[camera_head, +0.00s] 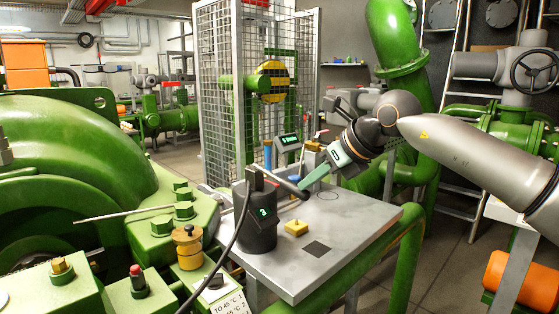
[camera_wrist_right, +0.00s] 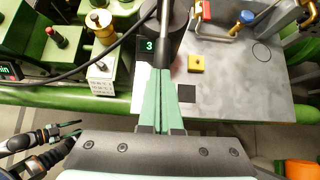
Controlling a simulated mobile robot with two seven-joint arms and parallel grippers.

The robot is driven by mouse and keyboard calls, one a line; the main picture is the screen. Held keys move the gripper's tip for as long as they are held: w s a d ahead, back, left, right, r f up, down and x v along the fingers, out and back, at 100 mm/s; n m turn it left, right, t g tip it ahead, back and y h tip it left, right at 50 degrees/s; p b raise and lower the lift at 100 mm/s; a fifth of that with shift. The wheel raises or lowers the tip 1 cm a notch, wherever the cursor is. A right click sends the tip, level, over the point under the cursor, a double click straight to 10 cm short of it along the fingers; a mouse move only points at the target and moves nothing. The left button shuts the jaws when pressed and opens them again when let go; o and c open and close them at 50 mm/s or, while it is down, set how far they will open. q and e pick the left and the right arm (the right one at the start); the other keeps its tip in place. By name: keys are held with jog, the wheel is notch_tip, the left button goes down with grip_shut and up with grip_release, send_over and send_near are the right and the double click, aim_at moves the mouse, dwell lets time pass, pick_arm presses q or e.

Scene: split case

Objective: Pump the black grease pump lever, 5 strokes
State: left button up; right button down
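The black grease pump (camera_head: 256,232) stands upright at the left side of a grey metal table. Its display shows a green digit, which reads 3 in the right wrist view (camera_wrist_right: 149,46).
The grey table (camera_head: 350,222) carries a yellow block (camera_head: 296,228) and a dark square (camera_head: 316,249). Green machinery (camera_head: 75,150) fills the left, with a brass-topped yellow fitting (camera_head: 187,247) near the pump. A black hose (camera_head: 232,245) runs from the pump. A mesh cage (camera_head: 222,100) stands behind.

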pick_arm(q)
jog(key=s+a+r+p, duration=0.1)
jog(key=a+r+p, duration=0.2)
jog(key=r+p, duration=0.2)
jog(key=p, duration=0.2)
jog(key=shift+s+a+n+y+p, duration=0.2)
jog(key=shift+n+y+p, duration=0.1)
jog(key=shift+y, duration=0.1)
dwell(0.3)
jog(key=shift+f, duration=0.1)
